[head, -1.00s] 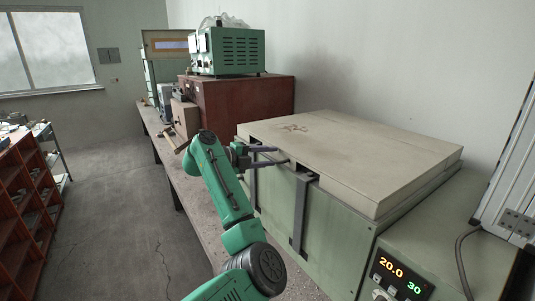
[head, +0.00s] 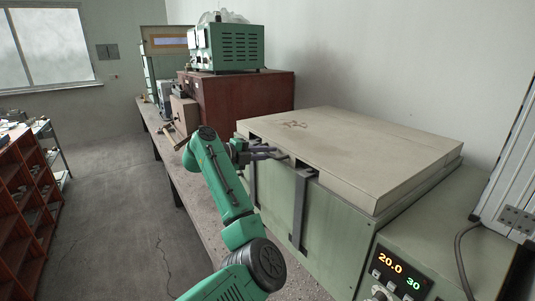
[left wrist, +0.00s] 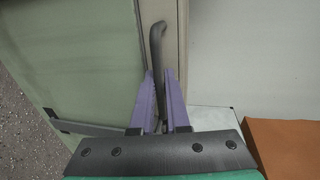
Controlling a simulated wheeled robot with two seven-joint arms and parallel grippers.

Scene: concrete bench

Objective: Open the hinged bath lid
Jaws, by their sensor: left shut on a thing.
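The bath lid (head: 360,155) is a broad pale beige slab, lying flat and closed on the green bath body (head: 335,235). A reddish-brown stain marks its top near the far left. My left gripper (head: 284,155) reaches the lid's front edge from the left. In the left wrist view, my gripper's two purple fingers (left wrist: 161,88) close on both sides of the dark grey lid handle (left wrist: 157,42), which rises between them. The handle is mostly hidden in the head view. My right gripper is not in view.
A control panel (head: 398,278) with lit numbers is at the bath's near right end. Dark straps (head: 299,207) run down the bath's front. A red-brown chest (head: 245,98) carrying a green instrument (head: 232,50) stands beyond the bath. A wall is behind the lid.

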